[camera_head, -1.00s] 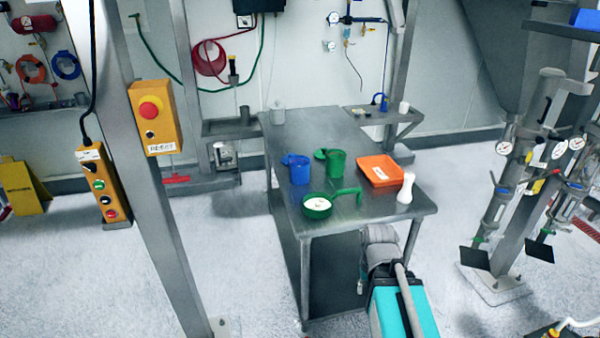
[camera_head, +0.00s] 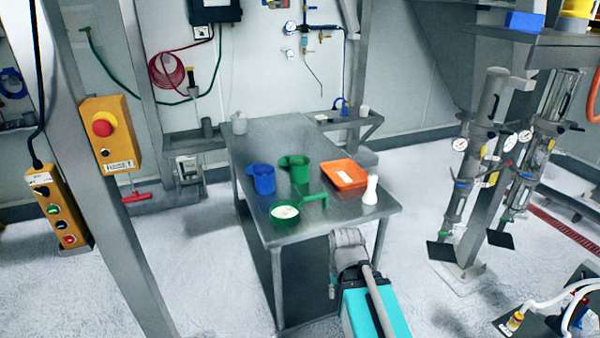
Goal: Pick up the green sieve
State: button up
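The green sieve (camera_head: 285,211) lies near the front left corner of the steel table (camera_head: 335,222). It is a round green ring with a pale mesh, and its green handle reaches right and up. My grey and teal arm shows low in the picture, in front of the table's front edge and to the right of the sieve. My gripper cannot be made out on it.
A blue jug (camera_head: 263,180) and a green jug (camera_head: 299,171) stand behind the sieve. An orange tray (camera_head: 344,174) and a white bottle (camera_head: 371,190) are to the right. A grey post (camera_head: 103,180) with orange control boxes stands left of the table.

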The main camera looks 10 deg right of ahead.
aim_at(284, 212)
jog(key=k, duration=1.35)
jog(key=u, duration=0.25)
jog(key=i, duration=1.8)
jog(key=z, duration=0.35)
